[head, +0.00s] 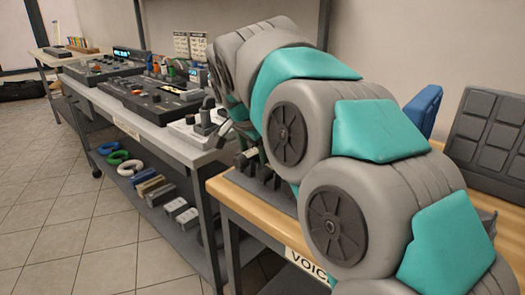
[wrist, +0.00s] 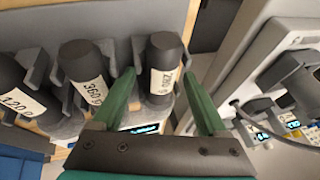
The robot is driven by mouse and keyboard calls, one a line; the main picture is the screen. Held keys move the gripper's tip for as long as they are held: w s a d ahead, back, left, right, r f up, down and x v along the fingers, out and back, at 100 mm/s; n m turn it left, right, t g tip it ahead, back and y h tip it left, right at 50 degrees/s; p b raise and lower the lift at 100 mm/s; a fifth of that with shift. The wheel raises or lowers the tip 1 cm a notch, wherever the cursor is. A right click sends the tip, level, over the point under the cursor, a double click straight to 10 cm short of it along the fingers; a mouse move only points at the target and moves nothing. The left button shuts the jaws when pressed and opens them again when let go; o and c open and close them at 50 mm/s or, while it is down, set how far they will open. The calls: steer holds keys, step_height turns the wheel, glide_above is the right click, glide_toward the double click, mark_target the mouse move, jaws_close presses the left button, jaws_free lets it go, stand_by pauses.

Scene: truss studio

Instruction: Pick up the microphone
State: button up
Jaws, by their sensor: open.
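In the wrist view, several dark cylindrical microphones stand in grey holders, each with a white weight label. One microphone (wrist: 18,88) reads 120 g, the middle microphone (wrist: 88,72) reads 360 g, and the right microphone (wrist: 163,62) has a label I cannot read surely. My gripper (wrist: 157,76) is open, its green fingers to the left and right of the right microphone. The left finger lies between it and the middle one. I cannot tell whether either finger touches. In the head view my arm hides most of the gripper and the microphones.
In the head view, a wooden-topped table (head: 232,196) carries a sign reading VOIC. A grey bench (head: 178,139) with mixers (head: 152,98) stands to its left. A dark padded case (head: 489,137) and a blue object (head: 424,108) are at right.

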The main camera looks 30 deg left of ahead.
jaws_close()
stand_by(0.5)
